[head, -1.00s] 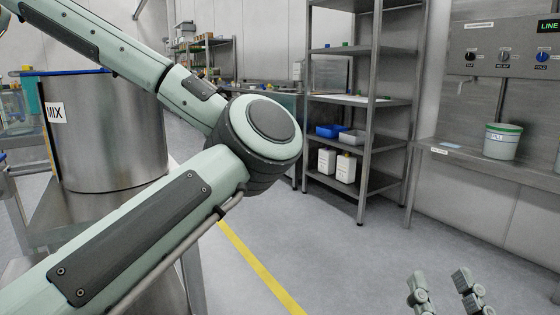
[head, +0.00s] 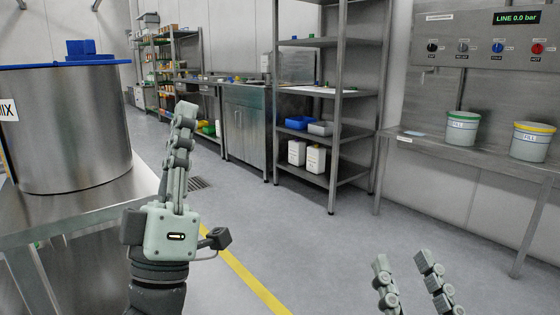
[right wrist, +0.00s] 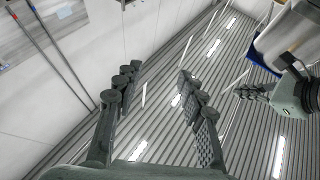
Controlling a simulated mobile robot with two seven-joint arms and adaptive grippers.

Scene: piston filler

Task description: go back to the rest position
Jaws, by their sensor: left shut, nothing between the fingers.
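My left gripper (head: 184,118) stands upright in the head view, in front of the aisle and to the right of the steel vessel. Its fingers are together with nothing between them. It also shows in the right wrist view (right wrist: 246,92) at the right side. My right gripper (head: 402,260) is at the bottom right of the head view, pointing up, its two fingers apart. In the right wrist view its fingers (right wrist: 160,72) are spread with nothing between them, and the ceiling shows behind.
A steel MIX vessel (head: 68,125) with a blue rim stands on a metal stand at left. A shelf rack (head: 335,100) is behind. A wall bench (head: 480,158) at right holds two FILL buckets, green-rimmed (head: 462,129) and yellow-rimmed (head: 531,143). The middle floor (head: 300,225) is clear.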

